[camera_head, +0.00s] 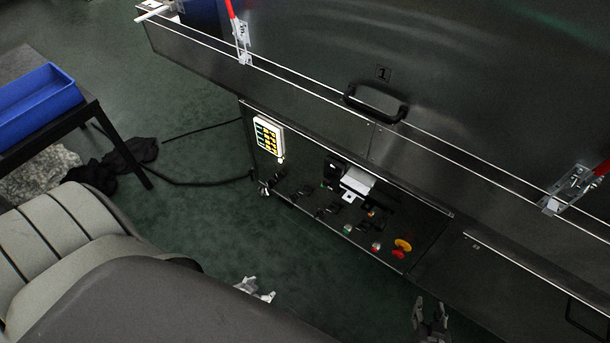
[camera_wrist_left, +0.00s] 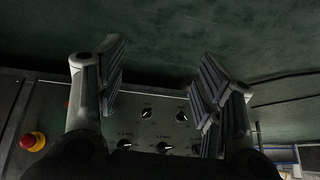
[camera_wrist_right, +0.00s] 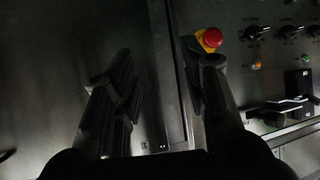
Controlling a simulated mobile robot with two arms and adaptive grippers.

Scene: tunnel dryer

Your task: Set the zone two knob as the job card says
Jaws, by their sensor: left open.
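The dark control panel (camera_head: 335,215) carries several small black knobs. In the left wrist view, knobs with white pointers stand in two rows, including an upper one (camera_wrist_left: 146,113) and a lower one (camera_wrist_left: 163,147). Their labels are too small to read, so I cannot tell which is zone two. A white-framed panel with green and yellow rows (camera_head: 268,137) is at the control panel's upper left; its text is unreadable, and I cannot tell whether it is the job card. My left gripper (camera_head: 255,289) is open and empty, apart from the knobs. My right gripper (camera_head: 430,318) is open and empty.
A red emergency stop on yellow (camera_head: 402,247) is at the panel's right end, near my right gripper in the right wrist view (camera_wrist_right: 210,40). A white block (camera_head: 357,180) juts from the panel. A blue bin (camera_head: 38,105) is left. Green floor lies before the panel.

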